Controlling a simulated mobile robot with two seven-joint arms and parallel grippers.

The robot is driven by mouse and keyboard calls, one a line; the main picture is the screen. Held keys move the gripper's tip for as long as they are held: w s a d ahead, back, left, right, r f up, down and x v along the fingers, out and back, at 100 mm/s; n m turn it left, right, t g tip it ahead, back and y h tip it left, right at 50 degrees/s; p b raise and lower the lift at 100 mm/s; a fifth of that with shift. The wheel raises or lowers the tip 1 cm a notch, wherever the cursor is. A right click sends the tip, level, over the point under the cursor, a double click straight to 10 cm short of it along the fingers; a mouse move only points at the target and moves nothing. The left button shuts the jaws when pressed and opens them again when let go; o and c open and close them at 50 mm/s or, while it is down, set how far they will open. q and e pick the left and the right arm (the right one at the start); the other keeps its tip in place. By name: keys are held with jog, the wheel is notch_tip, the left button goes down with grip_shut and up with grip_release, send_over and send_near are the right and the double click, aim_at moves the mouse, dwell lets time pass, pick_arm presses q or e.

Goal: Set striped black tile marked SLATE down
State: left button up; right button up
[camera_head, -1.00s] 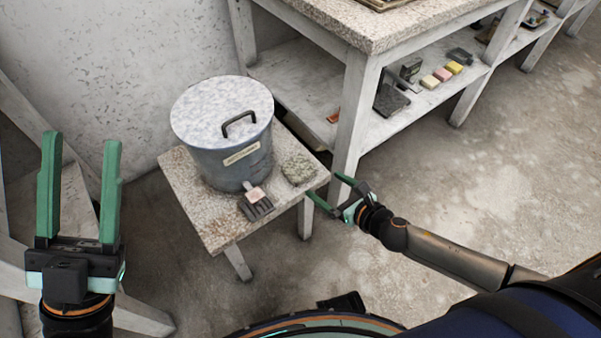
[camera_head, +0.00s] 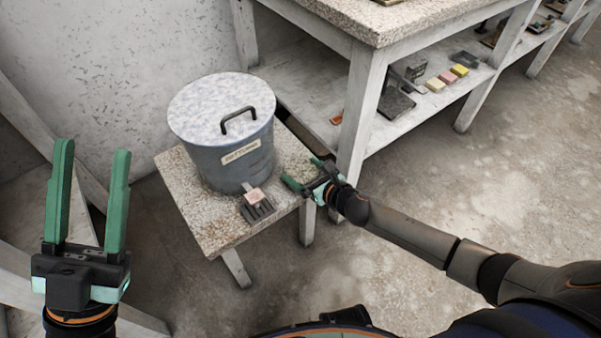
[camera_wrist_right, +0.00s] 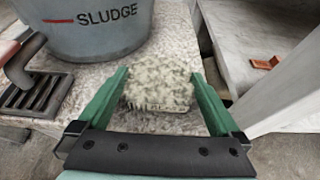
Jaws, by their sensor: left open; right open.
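I can make out no tile marked SLATE. My right gripper (camera_head: 301,171) is open at the right edge of the small speckled table (camera_head: 215,225). In the right wrist view its fingers (camera_wrist_right: 160,76) stand on either side of a mottled grey-green block (camera_wrist_right: 160,90) with a bristly lower edge. Whether they touch it I cannot tell. My left gripper (camera_head: 92,150) is open, empty and upright at the far left.
A lidded grey bucket (camera_head: 220,140) takes up most of the small table; its wrist-view side reads SLUDGE (camera_wrist_right: 107,18). The bench's lower shelf (camera_head: 385,130) holds a dark slab (camera_head: 396,104) and several small coloured blocks. The floor in front is clear.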

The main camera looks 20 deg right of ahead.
jog(key=shift+c, duration=0.2)
jog(key=shift+r, duration=0.1)
grip_shut()
dwell(0.5)
